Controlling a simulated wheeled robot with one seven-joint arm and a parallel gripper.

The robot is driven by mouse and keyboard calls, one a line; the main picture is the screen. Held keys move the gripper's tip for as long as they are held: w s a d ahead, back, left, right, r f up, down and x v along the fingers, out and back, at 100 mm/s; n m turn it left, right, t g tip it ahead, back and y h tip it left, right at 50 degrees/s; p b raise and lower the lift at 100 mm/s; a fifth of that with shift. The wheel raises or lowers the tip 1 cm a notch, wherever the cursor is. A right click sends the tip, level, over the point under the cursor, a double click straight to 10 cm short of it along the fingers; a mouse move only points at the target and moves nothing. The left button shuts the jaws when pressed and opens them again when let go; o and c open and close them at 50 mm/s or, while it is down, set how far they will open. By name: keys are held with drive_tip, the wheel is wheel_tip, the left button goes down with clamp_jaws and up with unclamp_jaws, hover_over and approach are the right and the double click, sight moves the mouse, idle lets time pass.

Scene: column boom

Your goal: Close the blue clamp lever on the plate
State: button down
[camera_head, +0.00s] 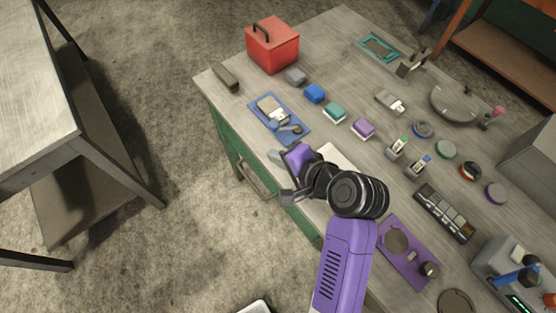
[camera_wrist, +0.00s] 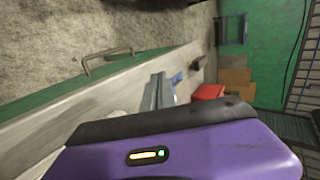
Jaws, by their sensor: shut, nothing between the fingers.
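The blue plate (camera_head: 289,115) lies near the left edge of the workbench in the head view. It carries a grey-beige block (camera_head: 268,104) and the clamp with its blue lever (camera_head: 284,127), which ends in a dark knob. The lever's exact angle is too small to read. My gripper (camera_head: 275,157) is shut and empty, below the plate in the picture and apart from it. In the wrist view, my gripper's grey fingers (camera_wrist: 158,90) sit together, pointing along the bench. A bit of blue (camera_wrist: 178,78) shows just past them; most of the plate is hidden.
A red box (camera_head: 273,45) and a dark block (camera_head: 225,78) stand at the bench's far left corner. Several coloured blocks, such as the blue one (camera_head: 315,93), lie right of the plate. A purple plate (camera_head: 392,261) lies nearer. A drawer handle (camera_head: 257,183) juts from the green side.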

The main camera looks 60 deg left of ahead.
drive_tip(key=shift+s+d+r, duration=0.25)
drive_tip(key=shift+d+r, duration=0.15)
drive_tip(key=shift+d, duration=0.1)
drive_tip(key=shift+s+d+r, duration=0.2)
drive_tip(key=shift+d+r, duration=0.2)
drive_tip(key=shift+d, duration=0.1)
drive_tip(key=w+r+t+y, duration=0.3)
drive_tip(key=w+r+t, duration=0.25)
drive_tip(key=w, duration=0.25)
drive_tip(key=d+f+m+t+h+b, duration=0.15)
drive_tip(key=d+t+h, duration=0.75)
drive_tip(key=d, duration=1.9)
drive_tip(key=s+d+t+h+b, duration=0.1)
drive_tip(key=s+d+h, duration=0.3)
drive_tip(key=s+d, duration=1.5)
drive_tip(key=shift+s+d+m+t, duration=0.25)
drive_tip(key=shift+s+m+t, duration=0.1)
drive_tip(key=shift+s+t, duration=0.25)
